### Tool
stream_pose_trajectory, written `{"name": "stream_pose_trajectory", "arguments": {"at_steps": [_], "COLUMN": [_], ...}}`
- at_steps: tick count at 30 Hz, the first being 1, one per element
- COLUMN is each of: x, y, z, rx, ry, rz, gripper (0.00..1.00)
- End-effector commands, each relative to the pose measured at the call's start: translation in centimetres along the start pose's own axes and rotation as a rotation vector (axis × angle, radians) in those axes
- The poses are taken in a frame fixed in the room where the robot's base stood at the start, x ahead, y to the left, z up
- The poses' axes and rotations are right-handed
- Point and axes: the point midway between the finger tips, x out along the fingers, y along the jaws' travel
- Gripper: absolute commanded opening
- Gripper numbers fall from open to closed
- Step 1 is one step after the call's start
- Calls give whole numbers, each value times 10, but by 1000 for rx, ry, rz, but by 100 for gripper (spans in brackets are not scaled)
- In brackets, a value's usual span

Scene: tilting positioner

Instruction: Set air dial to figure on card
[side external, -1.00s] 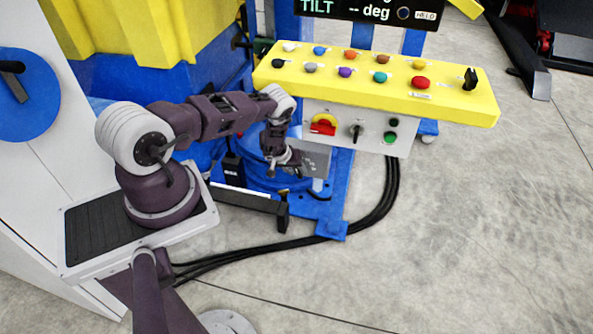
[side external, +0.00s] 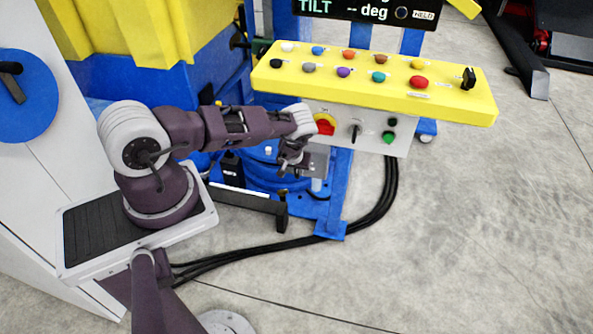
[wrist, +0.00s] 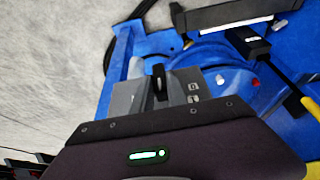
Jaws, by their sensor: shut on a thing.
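My gripper (side external: 290,168) is at the small grey box (side external: 319,160) below the left end of the control panel. In the wrist view the grey box (wrist: 125,101) lies just beyond my gripper's dark body, with small pale symbols on its face. A black upright piece (wrist: 158,80) with a pale tip stands at the middle of this box, where my jaws are. My jaws are shut on what seems to be this dial knob; the fingers and its pointer are mostly hidden. I cannot make out a card or its figure.
A yellow button panel (side external: 375,85) hangs to the upper right, with a white switch plate (side external: 372,143) below it. A display (side external: 368,10) reads TILT, -- deg and HELD. Black cables (side external: 384,200) run down to the floor. A blue post (side external: 338,195) stands close by.

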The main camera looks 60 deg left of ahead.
Motion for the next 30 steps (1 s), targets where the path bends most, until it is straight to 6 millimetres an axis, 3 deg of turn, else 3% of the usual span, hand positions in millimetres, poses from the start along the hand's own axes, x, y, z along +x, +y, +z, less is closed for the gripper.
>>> {"name": "stream_pose_trajectory", "arguments": {"at_steps": [1,2,5,15,24,30], "x": [0,0,0,-3,-55,-71], "y": [0,0,0,0,0,0], "z": [2,2,1,1,0,1], "rx": [-1,-1,-1,0,0,-1], "ry": [-3,-3,-2,-2,-1,-2], "rz": [0,0,1,2,0,2], "gripper": [0,20,40,40,40,40]}}
